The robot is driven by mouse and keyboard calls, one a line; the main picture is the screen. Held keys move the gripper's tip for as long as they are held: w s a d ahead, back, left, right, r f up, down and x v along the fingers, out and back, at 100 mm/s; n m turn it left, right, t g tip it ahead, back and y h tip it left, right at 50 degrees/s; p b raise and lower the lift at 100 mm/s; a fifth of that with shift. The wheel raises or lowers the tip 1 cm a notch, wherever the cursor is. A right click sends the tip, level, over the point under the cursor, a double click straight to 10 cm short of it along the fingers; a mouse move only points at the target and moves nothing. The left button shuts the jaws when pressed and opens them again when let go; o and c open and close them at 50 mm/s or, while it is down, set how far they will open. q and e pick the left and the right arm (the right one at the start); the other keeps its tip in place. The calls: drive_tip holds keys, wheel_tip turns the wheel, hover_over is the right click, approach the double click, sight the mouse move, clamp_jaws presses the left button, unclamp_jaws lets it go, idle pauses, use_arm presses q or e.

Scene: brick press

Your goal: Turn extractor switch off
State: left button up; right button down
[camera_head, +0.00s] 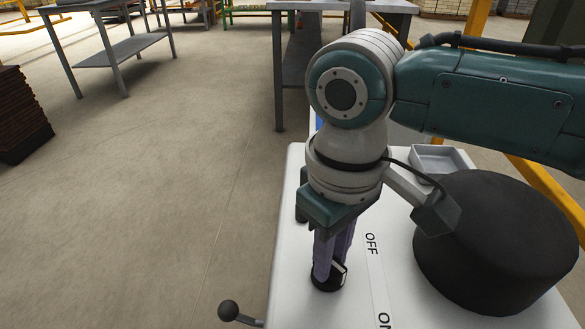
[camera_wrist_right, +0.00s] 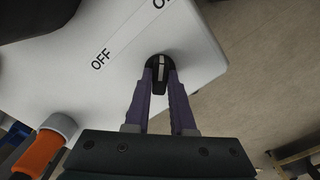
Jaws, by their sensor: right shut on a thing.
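The extractor switch (camera_head: 328,281) is a black round knob with a white mark, on a white panel top (camera_head: 290,245). In the right wrist view the knob (camera_wrist_right: 160,66) sits between my purple fingertips, its white line pointing up the picture. The OFF label (camera_head: 370,244) is to its right in the head view, and the ON label (camera_head: 384,320) is lower, partly cut off by the frame edge. My right gripper (camera_head: 332,266) points down and is shut on the knob, whose far side it partly hides. My left gripper is not in view.
A large black cylinder (camera_head: 495,245) stands on the panel to the right, close to my right arm. A grey tray (camera_head: 440,160) lies behind it. A ball-ended lever (camera_head: 228,310) sticks out at the front left.

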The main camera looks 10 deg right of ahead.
idle(0.4)
drive_tip(key=n+p, duration=0.2)
drive_tip(key=n, duration=0.1)
drive_tip(key=shift+r+p, duration=0.2)
drive_tip(key=shift+p, duration=0.1)
drive_tip(key=n+p, duration=0.1)
drive_tip(key=n, duration=0.4)
drive_tip(key=shift+f+n+p, duration=0.1)
drive_tip(key=shift+n+p, duration=0.3)
drive_tip(key=n, duration=0.4)
drive_tip(key=shift+n, duration=0.3)
drive_tip(key=shift+n+p, duration=0.3)
drive_tip(key=shift+n, duration=1.9)
